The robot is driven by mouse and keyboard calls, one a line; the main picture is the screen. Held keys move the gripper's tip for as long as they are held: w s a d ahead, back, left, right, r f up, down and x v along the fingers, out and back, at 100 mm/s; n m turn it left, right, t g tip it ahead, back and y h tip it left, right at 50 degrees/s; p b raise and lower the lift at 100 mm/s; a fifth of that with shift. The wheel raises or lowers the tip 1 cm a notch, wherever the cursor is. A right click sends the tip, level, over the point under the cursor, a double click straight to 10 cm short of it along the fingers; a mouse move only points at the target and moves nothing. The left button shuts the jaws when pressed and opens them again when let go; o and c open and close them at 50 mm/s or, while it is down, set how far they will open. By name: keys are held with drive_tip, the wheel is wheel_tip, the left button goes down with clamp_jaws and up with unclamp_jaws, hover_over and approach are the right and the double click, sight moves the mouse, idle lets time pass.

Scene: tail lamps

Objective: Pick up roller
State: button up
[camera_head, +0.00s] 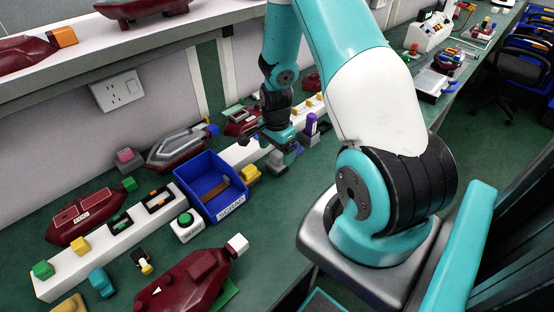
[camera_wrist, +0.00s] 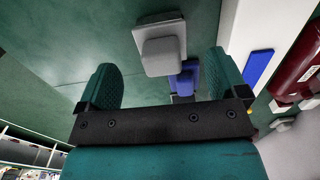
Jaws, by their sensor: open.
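My gripper (camera_head: 278,140) hangs over the bench beyond the blue scrap bin. In the wrist view its two teal fingers (camera_wrist: 164,84) are apart, with nothing clamped between them. A grey block-shaped piece (camera_wrist: 162,48) appears between and beyond the fingers, with a blue part (camera_wrist: 186,80) beside it. In the head view a grey piece (camera_head: 285,158) shows just below the gripper, and an upright purple piece (camera_head: 311,123) stands to its right. I cannot tell for certain which of these is the roller. My gripper partly hides this spot in the head view.
A blue bin (camera_head: 214,195) marked scrap stands left of my gripper, near a green button box (camera_head: 187,226). A white rail (camera_head: 75,260) with small coloured blocks runs along the bench. Dark red lamp bodies (camera_head: 85,216) lie around. A shelf (camera_head: 120,50) is above the back.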

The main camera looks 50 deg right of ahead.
sight(277, 162)
drive_tip(key=shift+d+f+p, duration=0.2)
drive_tip(key=shift+f+p, duration=0.35)
drive_tip(key=shift+f, duration=2.25)
drive_tip(key=c, duration=1.2)
drive_tip(key=shift+w+r, duration=0.1)
wheel_tip(277, 162, up, 20)
drive_tip(key=shift+f+b, duration=0.1)
drive_tip(key=shift+b, duration=0.4)
drive_tip(key=o, duration=0.5)
drive_tip(key=shift+c, duration=0.2)
drive_tip(key=c, duration=0.3)
